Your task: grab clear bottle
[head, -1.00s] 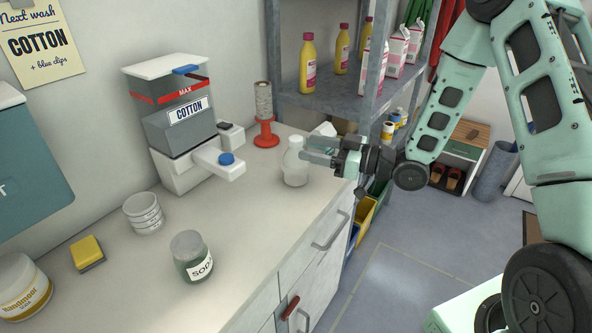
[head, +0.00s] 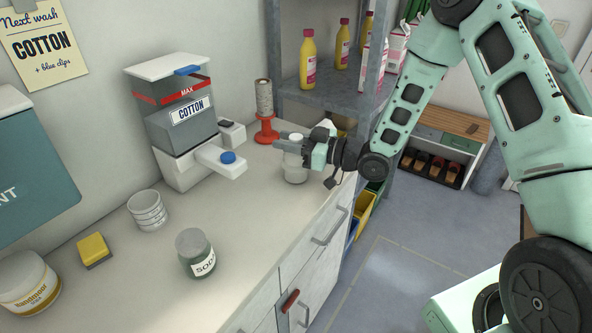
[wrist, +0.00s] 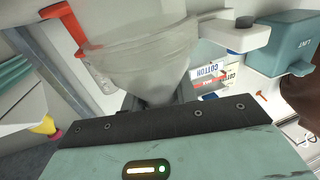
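The clear bottle (head: 296,171), pale and translucent with a white cap, stands upright on the counter near its right edge. My gripper (head: 289,140) is at the bottle's upper part. Its fingers point left and look apart, one on each side of the neck. In the wrist view, which is turned upside down, the bottle (wrist: 145,62) fills the upper middle, narrowing between the dark fingers (wrist: 160,100). I cannot see whether the finger pads touch it. The bottle rests on the counter.
A red-based stand (head: 266,130) is just behind the bottle. The cotton dispenser (head: 185,118) is to the left. A metal shelf (head: 335,92) rises behind my gripper.

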